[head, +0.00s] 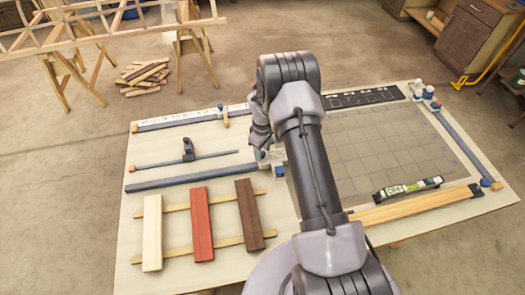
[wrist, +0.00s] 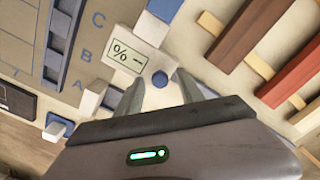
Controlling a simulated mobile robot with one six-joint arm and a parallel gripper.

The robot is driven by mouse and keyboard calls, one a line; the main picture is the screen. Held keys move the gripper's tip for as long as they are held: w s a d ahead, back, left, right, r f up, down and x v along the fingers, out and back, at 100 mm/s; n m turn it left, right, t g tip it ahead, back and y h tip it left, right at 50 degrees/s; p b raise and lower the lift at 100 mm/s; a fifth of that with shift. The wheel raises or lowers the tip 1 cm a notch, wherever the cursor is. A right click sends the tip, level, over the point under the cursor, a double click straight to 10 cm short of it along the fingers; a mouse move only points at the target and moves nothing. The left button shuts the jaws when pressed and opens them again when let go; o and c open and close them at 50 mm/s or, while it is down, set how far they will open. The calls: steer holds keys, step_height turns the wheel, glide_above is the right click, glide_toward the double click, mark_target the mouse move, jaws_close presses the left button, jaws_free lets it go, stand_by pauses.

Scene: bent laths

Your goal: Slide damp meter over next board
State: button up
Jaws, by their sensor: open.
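The damp meter (head: 272,157) is a pale box at the right end of a blue rail (head: 190,172), partly hidden by my arm. In the wrist view its display (wrist: 128,55) reads a percent sign and a dash, with a blue round knob (wrist: 160,79) beside it. My gripper (wrist: 160,88) is open, its two fingers to either side of the pale part below the knob; contact cannot be told. Three boards lie on two thin laths: white (head: 152,232), red (head: 201,224) and dark brown (head: 249,214). The brown board is nearest the meter.
A grey gridded mat (head: 385,150) covers the right of the table. A level (head: 408,188) and a wooden strip (head: 415,207) lie along its front. A small sliding clamp (head: 188,148) sits on a thin rail behind the boards. A lettered strip (wrist: 85,50) shows in the wrist view.

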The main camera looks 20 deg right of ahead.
steer(key=shift+c, duration=0.5)
jaws_close()
steer(key=shift+a, duration=0.1)
stand_by(0.9)
